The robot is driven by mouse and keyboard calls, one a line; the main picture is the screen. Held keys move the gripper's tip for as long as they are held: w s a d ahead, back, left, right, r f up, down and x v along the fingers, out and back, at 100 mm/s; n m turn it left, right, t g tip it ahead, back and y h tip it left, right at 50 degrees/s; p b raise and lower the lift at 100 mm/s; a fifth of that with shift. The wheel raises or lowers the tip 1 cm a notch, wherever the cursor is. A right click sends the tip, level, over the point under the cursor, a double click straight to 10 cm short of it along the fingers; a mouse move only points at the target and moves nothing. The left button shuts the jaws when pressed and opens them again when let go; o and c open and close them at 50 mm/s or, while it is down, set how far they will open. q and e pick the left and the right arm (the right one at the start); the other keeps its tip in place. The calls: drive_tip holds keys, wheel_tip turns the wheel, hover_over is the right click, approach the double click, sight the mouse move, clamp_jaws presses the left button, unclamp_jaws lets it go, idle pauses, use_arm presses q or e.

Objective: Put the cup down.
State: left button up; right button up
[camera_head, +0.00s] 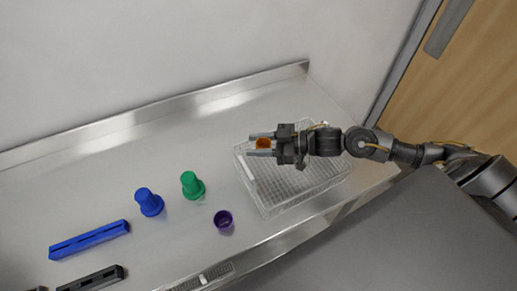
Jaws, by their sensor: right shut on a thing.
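An orange cup (263,144) is held between the fingers of my right gripper (262,145). The gripper is shut on it, above the left part of a clear wire-like rack or basket (262,206). I cannot tell how high the cup is above the basket. A purple cup (223,219) stands open side up on the steel counter, left of the basket. My left gripper is not in view.
The steel counter (120,170) has a raised back edge along the wall. A blue slotted bar (89,240) and a black slotted bar (92,279) lie at the lower left. A grate (203,278) is at the front edge. The counter behind the cups is clear.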

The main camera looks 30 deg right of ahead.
drive_tip(key=shift+w+d+f+p, duration=0.15)
drive_tip(key=shift+f+p, duration=0.25)
drive_tip(key=shift+f, duration=0.4)
drive_tip(key=shift+w+f+p, duration=0.1)
drive_tip(key=shift+f+p, duration=0.3)
drive_tip(key=shift+f, duration=0.65)
drive_tip(key=shift+f+b, duration=0.35)
drive_tip(key=shift+f, duration=0.25)
drive_tip(key=o, duration=1)
drive_tip(key=shift+c, duration=0.2)
